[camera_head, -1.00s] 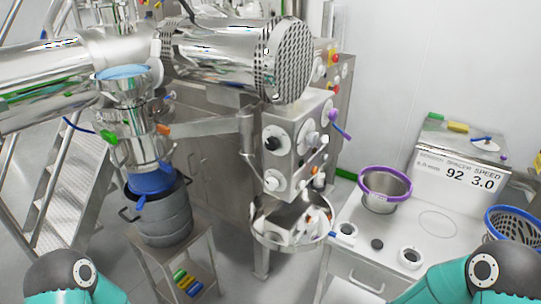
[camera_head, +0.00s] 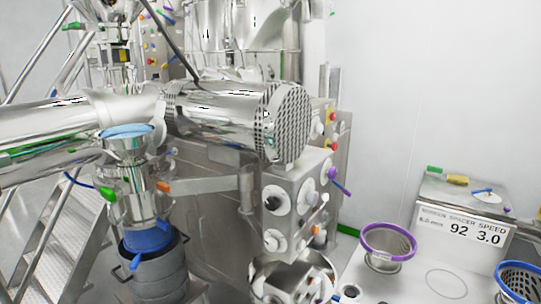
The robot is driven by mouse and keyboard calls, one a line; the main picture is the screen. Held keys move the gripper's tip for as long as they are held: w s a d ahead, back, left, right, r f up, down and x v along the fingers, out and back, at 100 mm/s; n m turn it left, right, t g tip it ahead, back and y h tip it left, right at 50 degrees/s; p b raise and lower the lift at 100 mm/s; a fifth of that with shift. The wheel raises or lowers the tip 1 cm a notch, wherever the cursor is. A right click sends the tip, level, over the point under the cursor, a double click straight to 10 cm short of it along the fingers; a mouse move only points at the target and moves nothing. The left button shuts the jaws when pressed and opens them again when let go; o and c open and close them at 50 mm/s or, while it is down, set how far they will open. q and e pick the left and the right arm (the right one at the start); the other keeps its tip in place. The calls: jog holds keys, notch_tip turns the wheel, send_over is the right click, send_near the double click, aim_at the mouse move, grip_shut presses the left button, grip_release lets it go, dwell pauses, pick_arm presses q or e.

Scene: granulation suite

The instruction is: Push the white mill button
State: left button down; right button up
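The mill is a steel control box (camera_head: 293,184) under a horizontal motor with a perforated end (camera_head: 286,121). Its front has a white disc with a dark knob (camera_head: 271,200) and, below it, a white round knob (camera_head: 271,242). More white round parts sit on its right face, one with a purple lever (camera_head: 340,181). A small white button cannot be told apart for sure among these. Neither of my grippers is in view.
A grey drum (camera_head: 153,276) stands under the steel chute at left, beside metal stairs (camera_head: 35,240). At right, a white counter (camera_head: 402,288) holds a purple-rimmed sieve (camera_head: 388,245), a blue-rimmed basket (camera_head: 519,280) and a display box (camera_head: 465,230). Red and yellow buttons (camera_head: 331,131) sit on the cabinet behind.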

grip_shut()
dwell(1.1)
